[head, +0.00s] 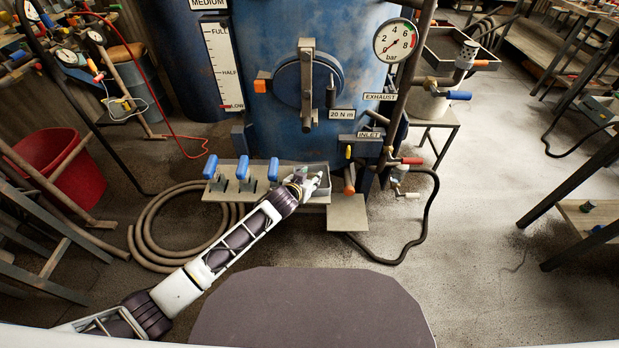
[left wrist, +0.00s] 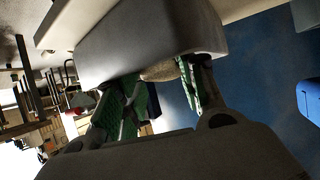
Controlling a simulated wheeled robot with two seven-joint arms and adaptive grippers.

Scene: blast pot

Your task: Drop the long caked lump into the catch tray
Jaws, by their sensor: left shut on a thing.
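The grey catch tray (head: 322,185) sits on a small shelf at the front of the blue pot. My left gripper (head: 305,180) is at the tray's left side in the head view, and its fingers are too small there to tell apart. In the left wrist view, the green-padded fingers of my left gripper (left wrist: 160,95) are closed around a tan, rough lump (left wrist: 160,72), mostly hidden by a grey wall, which looks like the tray (left wrist: 150,45). I cannot tell whether the lump touches the tray. The lump cannot be made out in the head view. My right gripper is not in view.
Several blue-handled levers (head: 243,170) stand on the shelf left of the tray. The blue pot (head: 275,120) with its round hatch (head: 307,85) rises behind. A red-handled valve (head: 405,161) and black hose (head: 433,195) are to the right. A coiled hose (head: 150,225) lies on the floor.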

